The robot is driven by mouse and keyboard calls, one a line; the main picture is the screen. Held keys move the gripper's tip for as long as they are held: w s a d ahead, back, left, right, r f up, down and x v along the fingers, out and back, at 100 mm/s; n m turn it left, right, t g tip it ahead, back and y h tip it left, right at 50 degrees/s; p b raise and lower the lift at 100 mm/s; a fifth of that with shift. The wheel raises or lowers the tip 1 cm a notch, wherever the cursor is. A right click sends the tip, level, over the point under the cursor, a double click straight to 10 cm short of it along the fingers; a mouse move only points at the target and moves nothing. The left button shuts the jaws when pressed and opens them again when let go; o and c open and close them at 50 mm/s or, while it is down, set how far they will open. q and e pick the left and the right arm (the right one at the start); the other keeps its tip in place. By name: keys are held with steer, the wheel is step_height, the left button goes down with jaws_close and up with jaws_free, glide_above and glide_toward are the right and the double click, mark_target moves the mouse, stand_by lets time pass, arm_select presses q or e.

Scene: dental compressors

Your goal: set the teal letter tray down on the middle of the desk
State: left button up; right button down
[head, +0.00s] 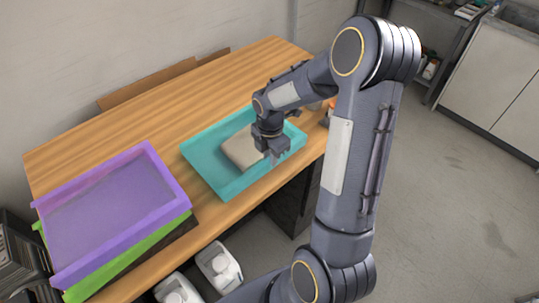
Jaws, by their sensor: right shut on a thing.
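The teal letter tray (216,178) is at the right part of the wooden desk, by its front edge. A flat beige item (240,149) lies inside it, partly behind my gripper. My right gripper (275,156) points down at the tray's near right side and is shut, it seems on the tray's near wall; the fingertips are small and partly hidden by my own arm. I cannot tell whether the tray rests on the desk (185,105) or is just above it. My left gripper is not in view.
A purple tray (165,165) sits on a green tray (77,292) at the desk's left end. The desk's back and middle are bare. A small orange item and dark things stand right of the teal tray. White compressors (218,265) are on the floor in front.

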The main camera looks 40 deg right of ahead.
steer(key=shift+f, duration=0.3)
steer(key=c, duration=1.3)
jaws_free()
step_height(320, 180, up, 12)
steer(key=s+a+r+m+t+y, duration=0.1)
steer(key=s+a+m+t, duration=0.1)
steer(key=s+a+m, duration=0.2)
steer(key=s+a+r+m+t+y, duration=0.1)
steer(key=s+a+m, duration=0.4)
steer(key=s+m, duration=0.3)
steer(key=s+a+r+m+t+y, duration=0.1)
steer(key=s+a+r+m+t, duration=0.1)
steer(key=s+a+m, duration=0.2)
steer(key=shift+s+a+m+t+y, duration=0.2)
steer(key=shift+s+m, duration=0.3)
steer(key=shift+m, duration=0.7)
steer(key=shift+s+a+m+t+y, duration=0.15)
steer(key=shift+s+m, duration=0.3)
steer(key=shift+m, duration=0.75)
